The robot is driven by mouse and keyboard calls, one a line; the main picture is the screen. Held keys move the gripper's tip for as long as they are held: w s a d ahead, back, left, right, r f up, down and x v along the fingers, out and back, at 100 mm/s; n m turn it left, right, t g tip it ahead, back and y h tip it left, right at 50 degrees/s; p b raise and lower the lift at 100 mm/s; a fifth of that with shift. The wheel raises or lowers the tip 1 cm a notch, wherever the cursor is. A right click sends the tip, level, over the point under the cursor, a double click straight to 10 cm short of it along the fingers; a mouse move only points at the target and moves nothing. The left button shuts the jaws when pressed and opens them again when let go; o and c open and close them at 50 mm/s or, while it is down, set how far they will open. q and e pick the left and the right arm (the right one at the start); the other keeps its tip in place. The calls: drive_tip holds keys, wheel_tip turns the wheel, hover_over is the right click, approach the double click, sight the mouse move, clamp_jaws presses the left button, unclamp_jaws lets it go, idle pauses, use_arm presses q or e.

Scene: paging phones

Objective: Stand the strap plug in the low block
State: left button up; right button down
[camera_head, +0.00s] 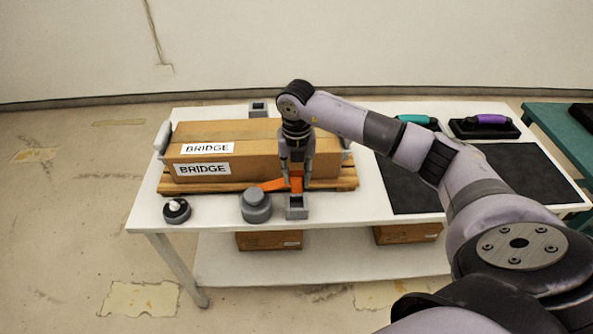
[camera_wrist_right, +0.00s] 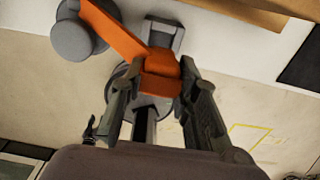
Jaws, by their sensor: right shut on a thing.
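The orange strap plug (camera_wrist_right: 160,80) is between the fingers of my right gripper (camera_wrist_right: 164,72), which is shut on it. In the head view the plug (camera_head: 296,184) shows under my right gripper (camera_head: 297,182), in front of the carton. An orange strap (camera_head: 272,185) runs left from it towards a round grey reel (camera_head: 256,207). A low grey block (camera_head: 297,212) with a dark opening stands at the table's front edge, just below the plug in the picture. Part of a grey block (camera_wrist_right: 165,36) shows beside the plug in the wrist view. I cannot tell whether plug and block touch. My left gripper is out of view.
A large carton (camera_head: 260,165) marked BRIDGE sits on a wooden pallet (camera_head: 345,184) close behind. A round dark base with a white knob (camera_head: 176,210) stands front left. Another grey block (camera_head: 258,109) stands behind the carton. Black mats (camera_head: 415,190) lie at right.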

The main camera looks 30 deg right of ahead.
sight(296, 174)
drive_tip(key=shift+f, duration=0.5)
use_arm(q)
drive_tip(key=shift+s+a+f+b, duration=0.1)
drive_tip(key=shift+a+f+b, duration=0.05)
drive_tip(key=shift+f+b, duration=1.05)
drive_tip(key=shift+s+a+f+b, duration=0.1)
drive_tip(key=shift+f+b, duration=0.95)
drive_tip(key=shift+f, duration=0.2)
use_arm(e)
drive_tip(key=shift+f, duration=2.85)
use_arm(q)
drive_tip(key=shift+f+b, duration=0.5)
use_arm(e)
drive_tip(key=shift+f, duration=0.65)
drive_tip(key=c, duration=1.5)
unclamp_jaws()
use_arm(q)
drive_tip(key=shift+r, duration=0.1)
use_arm(e)
drive_tip(key=shift+r+p, duration=3.9)
drive_tip(key=shift+r, duration=1.7)
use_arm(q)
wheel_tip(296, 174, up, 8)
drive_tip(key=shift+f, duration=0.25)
use_arm(e)
drive_tip(key=shift+a+f, duration=0.1)
